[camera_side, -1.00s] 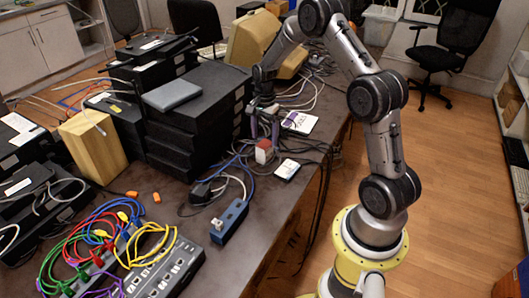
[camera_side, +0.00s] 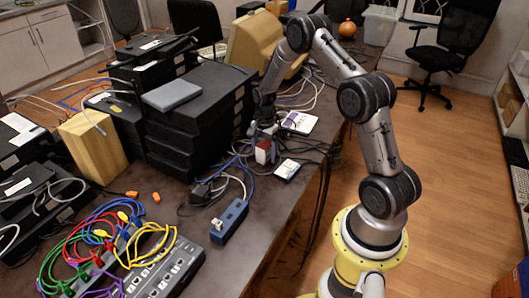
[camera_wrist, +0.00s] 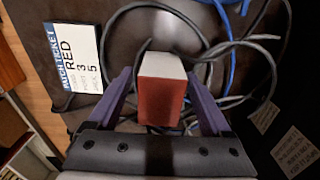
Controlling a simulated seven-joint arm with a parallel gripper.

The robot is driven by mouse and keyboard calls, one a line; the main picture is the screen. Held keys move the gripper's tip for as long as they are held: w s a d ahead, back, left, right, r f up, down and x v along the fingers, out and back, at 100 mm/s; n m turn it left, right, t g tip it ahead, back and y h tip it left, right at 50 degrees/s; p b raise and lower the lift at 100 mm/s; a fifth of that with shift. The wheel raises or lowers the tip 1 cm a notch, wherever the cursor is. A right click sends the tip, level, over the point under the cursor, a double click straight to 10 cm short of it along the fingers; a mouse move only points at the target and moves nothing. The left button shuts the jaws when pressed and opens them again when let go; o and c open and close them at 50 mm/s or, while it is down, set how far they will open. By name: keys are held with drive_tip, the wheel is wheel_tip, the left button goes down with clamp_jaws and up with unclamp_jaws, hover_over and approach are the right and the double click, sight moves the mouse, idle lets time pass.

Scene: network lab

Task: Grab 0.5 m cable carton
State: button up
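A small carton with a red face and white sides (camera_side: 263,151) stands on the dark bench in the side view. In the wrist view, the carton (camera_wrist: 161,96) sits between my two purple fingers, its red face toward the palm. No length label is readable on it. My gripper (camera_wrist: 159,78) is open, with one finger on each side of the carton. Narrow gaps seem to show beside it; contact cannot be told. In the side view my gripper (camera_side: 262,142) is low at the carton, partly hiding it.
A patch ticket reading RED, 3, 5 (camera_wrist: 74,57) lies left of the carton in the wrist view. Loose grey and blue cables (camera_wrist: 236,50) lie around it. Stacked black equipment (camera_side: 190,135) stands to the left, and a blue box (camera_side: 230,221) lies nearer the camera.

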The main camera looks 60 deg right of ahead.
clamp_jaws()
drive_tip(key=shift+r, duration=0.2)
